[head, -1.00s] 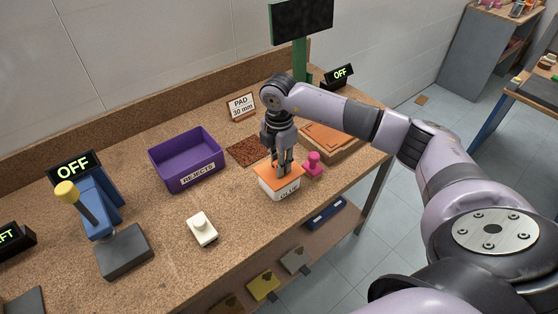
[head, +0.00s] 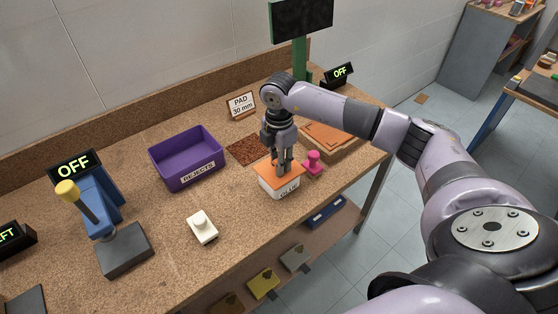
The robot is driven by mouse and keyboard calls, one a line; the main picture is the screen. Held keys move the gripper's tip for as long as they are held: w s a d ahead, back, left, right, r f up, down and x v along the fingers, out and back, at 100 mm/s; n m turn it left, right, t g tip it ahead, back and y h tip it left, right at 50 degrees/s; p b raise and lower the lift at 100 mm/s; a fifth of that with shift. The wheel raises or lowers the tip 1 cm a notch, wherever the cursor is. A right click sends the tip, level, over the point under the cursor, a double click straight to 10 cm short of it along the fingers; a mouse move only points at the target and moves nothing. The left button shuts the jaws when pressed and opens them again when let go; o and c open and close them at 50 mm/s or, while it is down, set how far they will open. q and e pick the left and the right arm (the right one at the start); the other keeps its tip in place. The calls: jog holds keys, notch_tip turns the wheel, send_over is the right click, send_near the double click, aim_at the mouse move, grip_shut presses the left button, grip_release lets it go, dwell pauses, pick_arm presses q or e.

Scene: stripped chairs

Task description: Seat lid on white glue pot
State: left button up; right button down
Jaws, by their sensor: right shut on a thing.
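The white glue pot (head: 277,190) stands near the front edge of the bench, with its label facing forward. An orange lid (head: 266,174) lies over its top and looks roughly level. Whether it is fully down on the rim I cannot tell. My right gripper (head: 285,171) points down from above and is shut at the middle of the lid; its fingers hide the part they hold. My left gripper is not in view.
A purple rejects bin (head: 186,172) stands left of the pot. A pink knobbed piece (head: 313,162) is close on the pot's right, and a wooden tray (head: 333,143) lies behind. A white knobbed block (head: 202,228) sits front left. A blue lever device (head: 97,208) stands farther left.

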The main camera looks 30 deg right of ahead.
jog(key=shift+f+b, duration=0.45)
jog(key=shift+f, duration=0.3)
jog(key=c, duration=1.3)
grip_release()
jog(key=shift+r, duration=0.15)
notch_tip(320, 180, up, 12)
jog(key=shift+f, duration=0.1)
